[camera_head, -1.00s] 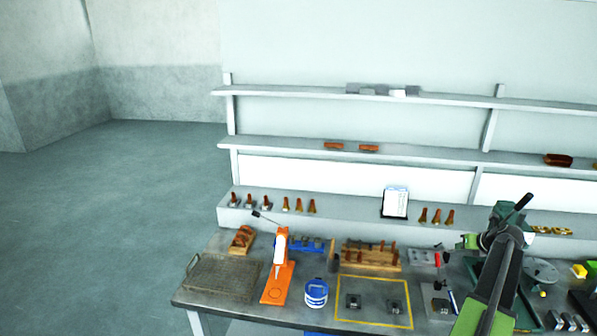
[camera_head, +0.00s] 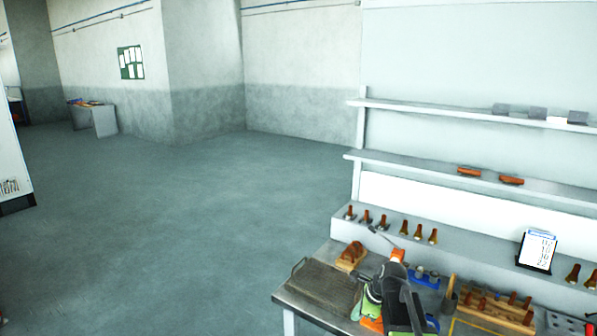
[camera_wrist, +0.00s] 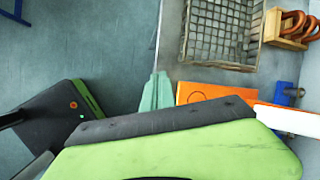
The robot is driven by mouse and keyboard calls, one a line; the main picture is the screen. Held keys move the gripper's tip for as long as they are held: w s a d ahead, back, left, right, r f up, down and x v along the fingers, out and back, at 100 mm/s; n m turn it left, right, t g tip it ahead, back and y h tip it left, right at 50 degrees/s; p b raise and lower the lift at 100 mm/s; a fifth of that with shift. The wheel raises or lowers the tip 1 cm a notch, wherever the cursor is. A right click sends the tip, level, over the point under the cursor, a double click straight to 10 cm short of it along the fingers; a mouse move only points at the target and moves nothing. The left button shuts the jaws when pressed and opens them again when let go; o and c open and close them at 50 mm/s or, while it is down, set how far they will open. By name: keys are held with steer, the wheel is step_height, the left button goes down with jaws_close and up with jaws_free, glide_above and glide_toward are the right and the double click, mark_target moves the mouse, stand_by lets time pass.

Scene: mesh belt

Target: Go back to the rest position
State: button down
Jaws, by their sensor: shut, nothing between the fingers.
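My gripper shows in the wrist view as a pale green pair of fingertips (camera_wrist: 155,92), close together and with nothing between them. It is over the front left edge of the workbench (camera_head: 292,302), with floor on its left. In the head view my arm (camera_head: 398,300) is folded low over the left part of the bench and covers much of an orange stand there. The fingertips are hard to pick out in that view.
A wire mesh tray (camera_wrist: 222,35) lies on the bench's left end. Beside it are a wooden rack with copper-coloured rings (camera_wrist: 290,25) and the orange stand (camera_wrist: 205,92). Shelves (camera_head: 420,159) rise behind. Open floor (camera_head: 180,230) lies left.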

steer(key=s+a+f+n+g, duration=0.1)
steer(key=s+a+f+n, duration=0.2)
steer(key=s+a+n, duration=0.3)
steer(key=s+d+n+g+h, duration=0.2)
steer(key=s+n, duration=0.7)
steer(key=n, duration=0.5)
steer(key=shift+s+d+f+n+g+h, duration=0.15)
steer(key=shift+s+d+n+g+h, duration=0.05)
steer(key=shift+d+n+g+h, duration=0.25)
